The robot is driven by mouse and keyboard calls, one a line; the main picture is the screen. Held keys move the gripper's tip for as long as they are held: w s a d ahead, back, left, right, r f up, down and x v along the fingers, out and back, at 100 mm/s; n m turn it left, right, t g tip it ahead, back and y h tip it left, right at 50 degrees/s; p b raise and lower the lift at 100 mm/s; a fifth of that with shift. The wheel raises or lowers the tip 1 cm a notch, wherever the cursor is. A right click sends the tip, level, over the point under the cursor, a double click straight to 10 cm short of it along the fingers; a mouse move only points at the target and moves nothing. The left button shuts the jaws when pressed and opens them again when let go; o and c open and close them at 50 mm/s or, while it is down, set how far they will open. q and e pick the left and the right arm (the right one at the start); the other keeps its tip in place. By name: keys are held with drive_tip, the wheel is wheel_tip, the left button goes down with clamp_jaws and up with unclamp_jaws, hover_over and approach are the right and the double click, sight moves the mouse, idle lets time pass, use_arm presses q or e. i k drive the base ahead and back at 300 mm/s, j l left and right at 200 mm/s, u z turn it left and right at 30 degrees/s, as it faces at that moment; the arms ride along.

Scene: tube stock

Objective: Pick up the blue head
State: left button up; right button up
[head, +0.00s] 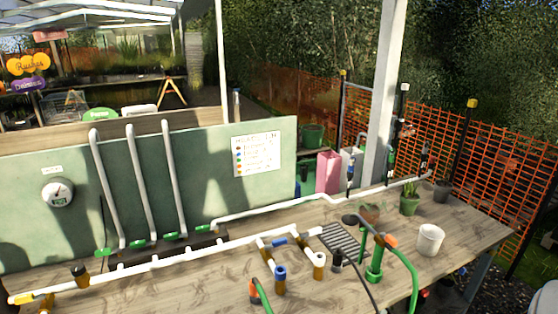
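Several blue parts show on or by the wooden table (190,285). A short upright fitting with a blue collar (280,273) stands at the front middle, below the white pipe run. A small blue piece (279,241) sits on a white pipe branch just behind it. A dark upright piece with a blue band (350,172) stands at the back, by the pale post. I cannot tell which of these is the blue head. Neither of my grippers is in view.
A white pipe run (160,263) crosses the table. A green stand with a dark round top (375,262) and a green hose (411,278) stand right of the middle. A white bucket (430,240) and potted plant (409,203) are at the right. Green panel (230,205) closes the back left.

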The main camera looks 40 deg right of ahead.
sight(350, 169)
drive_tip(key=z, duration=1.65)
drive_tip(key=u, duration=0.75)
drive_tip(key=l+u, duration=0.9)
drive_tip(key=u, duration=0.15)
drive_tip(key=k+l+u, duration=0.15)
drive_tip(key=l, duration=0.4)
drive_tip(key=l+u, duration=0.2)
drive_tip(key=l, duration=0.35)
